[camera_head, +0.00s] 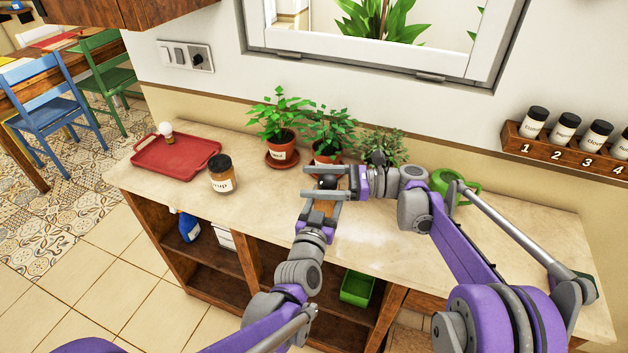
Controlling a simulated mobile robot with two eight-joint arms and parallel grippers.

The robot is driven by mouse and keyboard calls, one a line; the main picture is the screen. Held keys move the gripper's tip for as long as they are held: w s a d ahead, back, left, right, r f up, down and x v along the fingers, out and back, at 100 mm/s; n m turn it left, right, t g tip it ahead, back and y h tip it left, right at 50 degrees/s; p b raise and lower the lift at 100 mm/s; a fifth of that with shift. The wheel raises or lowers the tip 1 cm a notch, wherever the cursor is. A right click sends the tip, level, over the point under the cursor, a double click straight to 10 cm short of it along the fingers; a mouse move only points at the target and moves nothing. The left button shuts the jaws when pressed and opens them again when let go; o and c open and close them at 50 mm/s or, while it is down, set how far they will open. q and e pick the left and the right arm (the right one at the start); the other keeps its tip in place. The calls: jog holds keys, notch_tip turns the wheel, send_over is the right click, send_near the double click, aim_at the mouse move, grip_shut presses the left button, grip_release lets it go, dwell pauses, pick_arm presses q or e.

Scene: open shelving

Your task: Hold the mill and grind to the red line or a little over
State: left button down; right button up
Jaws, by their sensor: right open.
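The mill (323,207) is a small brown body with a dark rounded top, above the counter near its middle. My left gripper (322,210) comes from below with a finger on each side of the brown body and appears shut on it. My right gripper (326,183) comes from the right, its fingers open and spread around the dark top. Whether they touch it I cannot tell. The fingers hide much of the mill, and no red line is visible.
Potted plants (280,116) stand behind the grippers, with a green watering can (453,186) to the right. A jar (222,176) and a red tray (177,155) are at left. A numbered spice rack (567,146) hangs at right. The counter (262,197) is clear between jar and grippers.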

grip_shut()
jog(key=shift+w+d+m+t+h, duration=0.1)
jog(key=shift+w+m+t+h, duration=0.15)
jog(key=shift+m+t, duration=0.8)
jog(key=shift+w+a+m+t+h, duration=0.15)
jog(key=shift+m+t, duration=0.4)
jog(key=shift+t, duration=0.85)
jog(key=shift+w+d+m+t+h, duration=0.15)
jog(key=shift+w+m+t+h, duration=0.15)
jog(key=shift+m+t, duration=0.75)
jog(key=shift+n, duration=0.25)
grip_release()
jog(key=shift+s+d, duration=0.1)
jog(key=v, duration=1.1)
jog(key=shift+s+d, duration=0.25)
jog(key=shift+d, duration=0.1)
